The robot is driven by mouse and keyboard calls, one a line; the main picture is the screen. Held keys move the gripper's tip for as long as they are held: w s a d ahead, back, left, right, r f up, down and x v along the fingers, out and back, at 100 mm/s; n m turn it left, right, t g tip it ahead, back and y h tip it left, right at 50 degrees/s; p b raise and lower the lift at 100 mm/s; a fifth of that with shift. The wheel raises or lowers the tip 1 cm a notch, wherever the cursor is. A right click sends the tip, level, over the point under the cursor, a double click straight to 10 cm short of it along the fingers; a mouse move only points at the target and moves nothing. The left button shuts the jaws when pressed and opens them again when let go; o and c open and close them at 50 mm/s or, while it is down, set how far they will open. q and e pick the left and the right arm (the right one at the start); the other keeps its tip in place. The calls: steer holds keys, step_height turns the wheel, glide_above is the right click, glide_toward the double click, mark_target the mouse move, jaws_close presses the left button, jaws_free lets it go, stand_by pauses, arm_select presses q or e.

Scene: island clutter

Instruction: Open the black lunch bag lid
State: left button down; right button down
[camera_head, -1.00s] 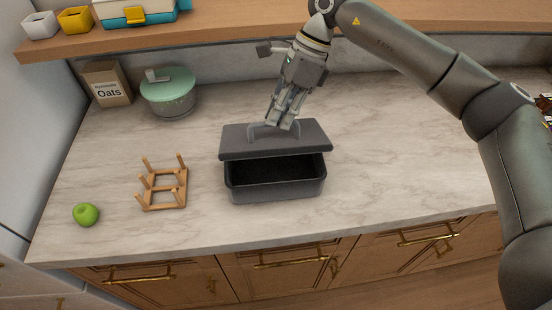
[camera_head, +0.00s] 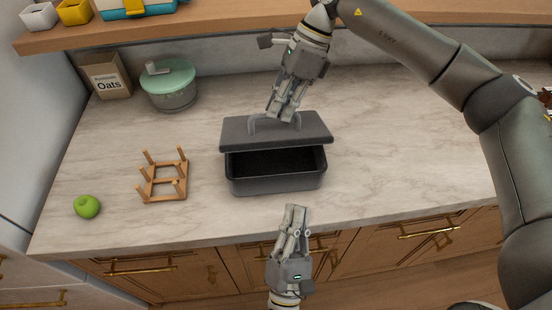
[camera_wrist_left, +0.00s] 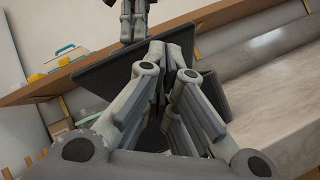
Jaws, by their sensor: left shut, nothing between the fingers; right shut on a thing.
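The black lunch bag (camera_head: 277,184) stands on the marble counter. Its lid (camera_head: 302,130) is raised and tilted, with a gap at the front that shows the dark inside. My right gripper (camera_head: 280,118) comes from above and is shut on the lid's grey handle (camera_head: 255,124). My left gripper (camera_head: 295,210) is shut and empty, in front of the bag at the counter's front edge, apart from it. In the left wrist view the left gripper's fingers (camera_wrist_left: 172,52) cover much of the lid's dark underside (camera_wrist_left: 107,75).
A wooden rack (camera_head: 165,187) and a green apple (camera_head: 87,207) are left of the bag. A pot with a green lid (camera_head: 169,88) and an oats box (camera_head: 107,78) stand behind. A wooden shelf (camera_head: 215,24) runs overhead. The counter right of the bag is clear.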

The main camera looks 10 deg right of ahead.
arm_select(q)
steer(key=w+n+y, duration=0.1)
steer(key=n+y, duration=0.1)
steer(key=n, duration=0.1)
steer(key=w+a+n+y, duration=0.1)
steer(key=n, duration=0.2)
steer(key=a+n+y, duration=0.1)
steer(key=n+y, duration=0.1)
steer(key=n, duration=0.1)
steer(key=shift+w+f+y, duration=0.2)
steer(key=shift+w+y, duration=0.1)
steer(key=shift+w, duration=0.1)
steer(key=shift+w+a+f+n+g+y, duration=0.2)
steer(key=shift+w+f+n+g+y, duration=0.3)
steer(key=shift+n, duration=0.5)
steer(key=x, duration=1)
